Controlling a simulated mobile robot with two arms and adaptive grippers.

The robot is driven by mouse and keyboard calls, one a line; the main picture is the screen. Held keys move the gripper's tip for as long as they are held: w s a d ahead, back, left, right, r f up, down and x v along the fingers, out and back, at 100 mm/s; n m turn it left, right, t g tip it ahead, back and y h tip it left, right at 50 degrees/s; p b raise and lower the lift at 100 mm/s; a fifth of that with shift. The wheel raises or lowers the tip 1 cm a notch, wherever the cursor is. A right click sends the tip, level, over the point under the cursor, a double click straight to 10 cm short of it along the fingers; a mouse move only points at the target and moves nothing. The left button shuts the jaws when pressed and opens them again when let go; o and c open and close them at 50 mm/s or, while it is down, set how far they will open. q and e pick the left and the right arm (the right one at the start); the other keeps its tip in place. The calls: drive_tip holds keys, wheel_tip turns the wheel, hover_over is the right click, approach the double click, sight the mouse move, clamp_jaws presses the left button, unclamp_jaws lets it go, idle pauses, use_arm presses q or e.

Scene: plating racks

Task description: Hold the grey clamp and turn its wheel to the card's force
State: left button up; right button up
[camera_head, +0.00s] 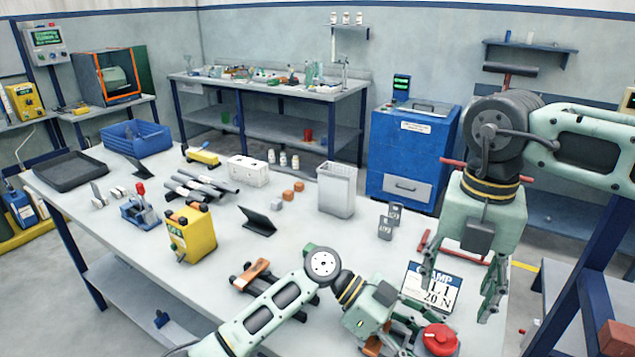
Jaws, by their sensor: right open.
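A round red wheel (440,338) shows at the bottom edge, on a dark part. I cannot tell if this is the grey clamp, whose body I cannot make out. The white card (432,290) lies left of and partly behind my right gripper; it reads "CLAMP" and "20 N", with other text partly covered. My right gripper (461,284) points down, open, its fingers apart over the card's right side and the table edge. My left gripper (393,332) is low beside the wheel, on its left. Its fingertips are crowded by dark and orange parts, so its grip is unclear.
An orange-and-dark tool (254,275) lies left of my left arm. A red bar (424,243) and grey tags (390,222) lie behind the card. A yellow box (191,235), black stand (257,221) and white bin (337,190) stand farther back.

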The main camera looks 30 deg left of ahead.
drive_tip(key=s+a+r+g+y, duration=0.1)
drive_tip(key=s+a+y, duration=0.15)
drive_tip(key=a, duration=0.35)
drive_tip(key=s+a+r+g+y, duration=0.1)
drive_tip(key=s+a+r+y, duration=0.15)
drive_tip(key=a, duration=0.35)
drive_tip(key=w+a+r+m+t+y, duration=0.1)
drive_tip(key=w+a+r+y, duration=0.1)
drive_tip(key=a, duration=0.3)
drive_tip(key=w+a+r+m+t+y, duration=0.1)
drive_tip(key=w+a+r+m+y, duration=0.1)
drive_tip(key=a+r+y, duration=0.2)
drive_tip(key=shift+a+r+y, duration=0.3)
drive_tip(key=shift+a+r, duration=0.1)
drive_tip(key=shift+a, duration=0.6)
